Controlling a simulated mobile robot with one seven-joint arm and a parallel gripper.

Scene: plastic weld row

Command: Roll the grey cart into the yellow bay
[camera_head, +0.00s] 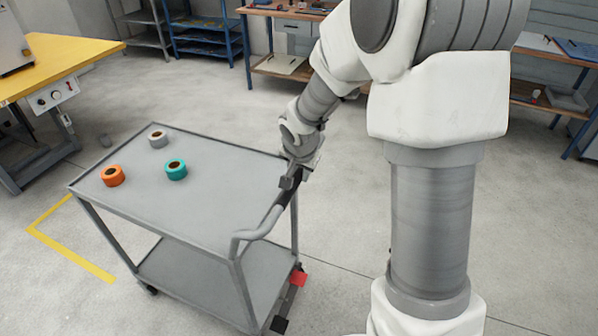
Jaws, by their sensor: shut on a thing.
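The grey cart (222,212) stands left of my arm, with a flat top tray and a lower shelf (190,277). Its push handle (262,226) is a bent grey bar on the right end. My gripper (287,186) is shut on this handle near its far end; the fingertips are small and partly hidden. The yellow bay shows as a yellow floor line with a corner (66,250) at the left, beside and partly behind the cart. The rest of the bay outline is hidden by the cart or out of view.
An orange roll (113,179), a teal roll (176,173) and a grey roll (157,142) sit on the cart top. A yellow-topped table (70,55) stands at the back left. Workbenches line the back. Red (299,279) and black patches lie by the cart's right wheels.

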